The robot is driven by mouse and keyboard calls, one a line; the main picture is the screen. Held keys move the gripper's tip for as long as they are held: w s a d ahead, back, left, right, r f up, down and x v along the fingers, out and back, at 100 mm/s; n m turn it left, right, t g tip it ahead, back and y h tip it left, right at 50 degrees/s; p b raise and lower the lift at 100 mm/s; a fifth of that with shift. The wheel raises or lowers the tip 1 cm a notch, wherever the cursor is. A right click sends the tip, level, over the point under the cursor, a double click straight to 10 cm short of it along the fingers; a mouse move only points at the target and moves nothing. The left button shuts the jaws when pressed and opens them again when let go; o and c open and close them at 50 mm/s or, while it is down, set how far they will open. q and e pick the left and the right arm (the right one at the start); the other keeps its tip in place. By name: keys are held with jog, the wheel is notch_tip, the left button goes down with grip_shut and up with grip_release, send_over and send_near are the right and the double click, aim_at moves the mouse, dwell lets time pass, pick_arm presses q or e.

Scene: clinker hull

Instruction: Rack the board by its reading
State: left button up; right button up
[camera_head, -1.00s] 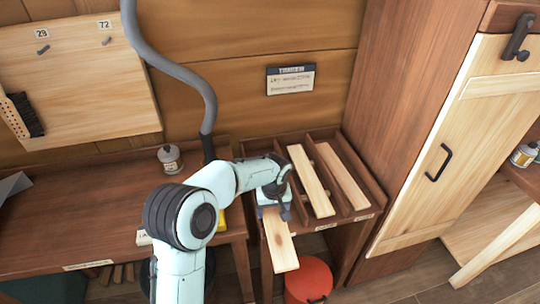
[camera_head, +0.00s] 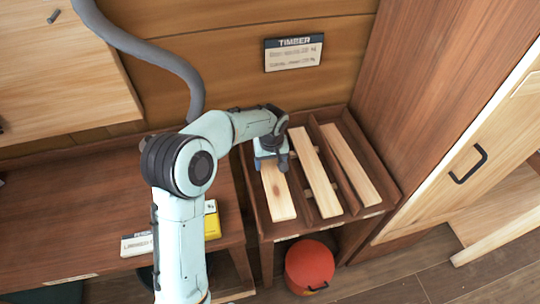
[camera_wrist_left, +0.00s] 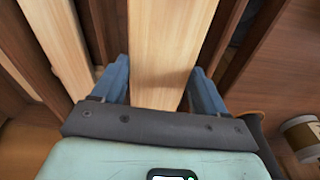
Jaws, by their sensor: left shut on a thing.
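My left gripper (camera_head: 271,163) is shut on a pale board (camera_head: 279,196), near the board's back end. The board lies along the left compartment of the wooden rack (camera_head: 323,227), its front end close to the rack's front edge. I cannot tell whether it rests on the rack floor. In the left wrist view the board (camera_wrist_left: 170,40) runs between the two blue fingers. A second board (camera_head: 316,175) leans in the middle compartment and a third (camera_head: 350,163) in the right one. A TIMBER sign (camera_head: 293,53) hangs above; its small print is unreadable. My right gripper is not in view.
A workbench (camera_head: 70,215) stands left of the rack, with a yellow object (camera_head: 212,222) and a white label plate (camera_head: 138,244) on it. A tall cabinet (camera_head: 425,85) stands close on the right. A red bucket (camera_head: 310,266) is under the rack.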

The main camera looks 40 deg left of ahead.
pick_arm(q)
jog(key=shift+s+d+f, duration=0.1)
jog(key=shift+s+f, duration=0.05)
jog(key=shift+f, duration=0.35)
jog(key=shift+f+b, duration=2.15)
jog(key=shift+f, duration=1.1)
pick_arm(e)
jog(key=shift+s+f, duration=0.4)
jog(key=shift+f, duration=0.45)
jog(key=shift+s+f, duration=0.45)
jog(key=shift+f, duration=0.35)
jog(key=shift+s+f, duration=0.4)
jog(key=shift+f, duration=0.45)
pick_arm(q)
jog(key=shift+f, duration=0.4)
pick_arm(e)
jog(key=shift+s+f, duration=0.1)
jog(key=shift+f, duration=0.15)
pick_arm(q)
jog(key=o, duration=1.2)
jog(key=r, duration=0.9)
jog(key=s+d+r, duration=0.1)
jog(key=r, duration=0.3)
jog(key=shift+r+p, duration=0.15)
jog(key=shift+p, duration=0.2)
jog(key=shift+d, duration=0.1)
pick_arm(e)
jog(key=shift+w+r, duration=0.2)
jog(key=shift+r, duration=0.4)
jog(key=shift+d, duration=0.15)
